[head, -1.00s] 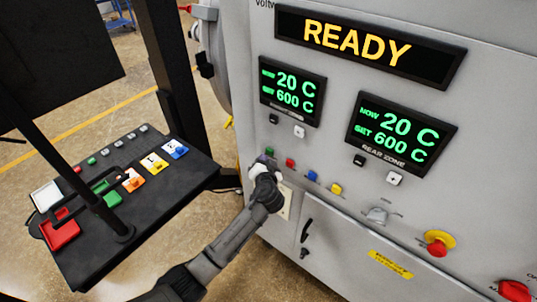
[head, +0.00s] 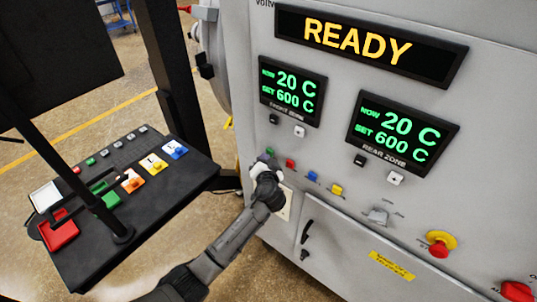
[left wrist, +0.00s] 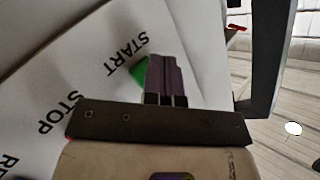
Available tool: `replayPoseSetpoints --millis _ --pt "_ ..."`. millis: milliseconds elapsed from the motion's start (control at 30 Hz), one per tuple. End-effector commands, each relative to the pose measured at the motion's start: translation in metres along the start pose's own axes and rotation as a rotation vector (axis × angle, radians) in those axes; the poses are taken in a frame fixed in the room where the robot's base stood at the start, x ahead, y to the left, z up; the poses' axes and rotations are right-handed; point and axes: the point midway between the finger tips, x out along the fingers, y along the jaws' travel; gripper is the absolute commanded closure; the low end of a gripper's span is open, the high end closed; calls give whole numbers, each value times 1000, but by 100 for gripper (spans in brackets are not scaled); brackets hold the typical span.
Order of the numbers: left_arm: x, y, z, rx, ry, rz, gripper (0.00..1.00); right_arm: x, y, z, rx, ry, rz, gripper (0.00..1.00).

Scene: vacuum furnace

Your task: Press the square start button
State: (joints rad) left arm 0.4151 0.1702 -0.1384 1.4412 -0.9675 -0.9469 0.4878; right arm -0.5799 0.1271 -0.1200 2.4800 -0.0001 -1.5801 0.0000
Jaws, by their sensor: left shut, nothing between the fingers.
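The green start button (head: 270,151) sits at the left end of a row of small coloured buttons on the furnace front. In the left wrist view the green button (left wrist: 138,72) shows partly beside the word START, the rest hidden by the fingers. My left gripper (head: 263,158) is shut and empty, its fingertips close by the button. In the left wrist view the shut dark fingers (left wrist: 165,72) overlap the button's edge; I cannot tell whether they touch it. My right gripper is not in view.
Red (head: 290,163), blue (head: 312,176) and yellow (head: 336,189) buttons continue the row to the right. The display (head: 358,44) reads READY. A red emergency knob (head: 439,248) is at lower right. A dark control desk (head: 150,205) stands at left.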

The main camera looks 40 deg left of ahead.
Motion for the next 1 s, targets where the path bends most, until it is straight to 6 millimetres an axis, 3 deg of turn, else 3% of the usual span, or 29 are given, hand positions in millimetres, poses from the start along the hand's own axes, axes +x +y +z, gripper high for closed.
replayPoseSetpoints --millis 667,1000 --pt "2 2 -2 1 -1 0 100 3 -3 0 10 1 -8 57" --pt "-6 -5 4 1 0 1 100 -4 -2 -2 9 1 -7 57"
